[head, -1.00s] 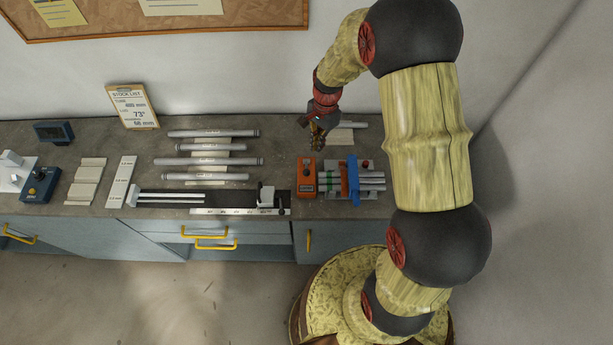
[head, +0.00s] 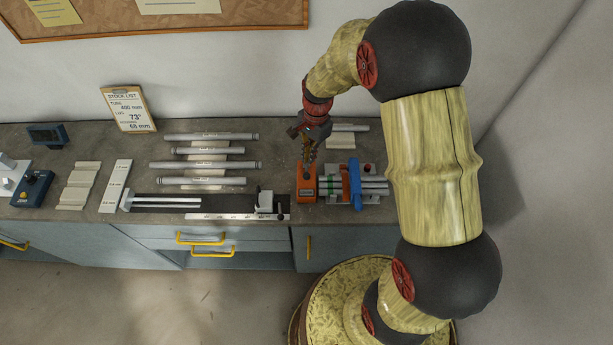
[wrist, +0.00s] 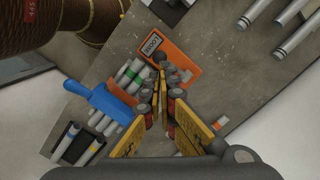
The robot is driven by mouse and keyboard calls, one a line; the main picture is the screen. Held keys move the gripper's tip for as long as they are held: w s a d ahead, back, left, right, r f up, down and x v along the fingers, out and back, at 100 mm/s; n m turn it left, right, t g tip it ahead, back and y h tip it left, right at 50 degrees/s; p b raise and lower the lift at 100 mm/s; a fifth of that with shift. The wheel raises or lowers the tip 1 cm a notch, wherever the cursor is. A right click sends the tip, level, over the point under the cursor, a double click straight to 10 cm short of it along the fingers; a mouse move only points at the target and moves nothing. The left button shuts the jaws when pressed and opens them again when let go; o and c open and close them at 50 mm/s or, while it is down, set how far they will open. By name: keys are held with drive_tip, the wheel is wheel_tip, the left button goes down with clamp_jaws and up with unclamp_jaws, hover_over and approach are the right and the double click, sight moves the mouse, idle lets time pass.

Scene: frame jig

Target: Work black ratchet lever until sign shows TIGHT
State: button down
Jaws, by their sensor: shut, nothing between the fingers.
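The orange ratchet box (head: 306,191) sits on the bench beside the bundle of grey tubes; it also shows in the wrist view (wrist: 179,51). Its small sign (wrist: 152,42) is rotated and seems to read LOOSE. My gripper (head: 307,165) is over the back end of the box, pointing down. In the wrist view my gripper (wrist: 160,70) is shut and empty, with its fingertips at the box's edge.
A blue clamp (head: 355,181) crosses the tubes right of the box, with a red knob behind. A black rail fixture (head: 160,203) with a white scale lies to the left. Several grey tubes (head: 205,165) lie on supports behind it. Bare bench shows between these tubes and the box.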

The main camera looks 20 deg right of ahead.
drive_tip(key=shift+f, duration=0.15)
drive_tip(key=b, duration=0.5)
hover_over(307, 170)
drive_tip(key=s, duration=0.3)
drive_tip(key=shift+a+f, duration=0.15)
drive_tip(key=shift+f, duration=1.55)
drive_tip(key=shift+a+f, duration=0.1)
drive_tip(key=shift+f, duration=1.65)
